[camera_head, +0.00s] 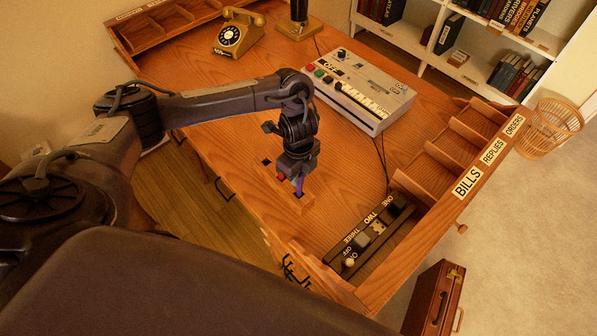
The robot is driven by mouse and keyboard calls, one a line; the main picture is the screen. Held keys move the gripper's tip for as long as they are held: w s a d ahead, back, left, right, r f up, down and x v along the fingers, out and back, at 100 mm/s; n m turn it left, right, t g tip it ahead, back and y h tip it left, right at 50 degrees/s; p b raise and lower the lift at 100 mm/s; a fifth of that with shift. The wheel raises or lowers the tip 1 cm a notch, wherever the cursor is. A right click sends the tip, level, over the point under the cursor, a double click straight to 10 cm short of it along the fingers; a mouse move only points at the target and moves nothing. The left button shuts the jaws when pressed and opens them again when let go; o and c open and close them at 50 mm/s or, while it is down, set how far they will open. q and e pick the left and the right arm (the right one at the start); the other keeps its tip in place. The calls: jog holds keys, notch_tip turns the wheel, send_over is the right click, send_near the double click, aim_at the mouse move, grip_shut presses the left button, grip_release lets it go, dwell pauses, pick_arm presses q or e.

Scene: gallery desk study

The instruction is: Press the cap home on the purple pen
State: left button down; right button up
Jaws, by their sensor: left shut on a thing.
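The purple pen (300,187) shows as a short purple piece just under my left gripper (293,178), at a low wooden block near the desk's front edge. The gripper points down and is shut on the purple piece. I cannot tell whether it grips the cap or the barrel, or how far the cap sits on the pen. A small red piece (282,179) shows beside the fingers; it is too small to identify. My right gripper is not in view.
A grey keyed machine (360,95) and a yellow telephone (238,33) stand farther back on the wooden desk (220,100). A black switch strip (370,235) lies front right, beside the labelled tray (455,150). The desk's middle is mostly clear.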

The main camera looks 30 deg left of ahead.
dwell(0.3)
pick_arm(q)
jog(key=c, duration=1.2)
grip_release()
jog(key=shift+o, duration=0.4)
jog(key=o, duration=0.4)
jog(key=shift+r, duration=0.1)
jog(key=shift+r+p, duration=3.4)
jog(key=shift+p, duration=0.05)
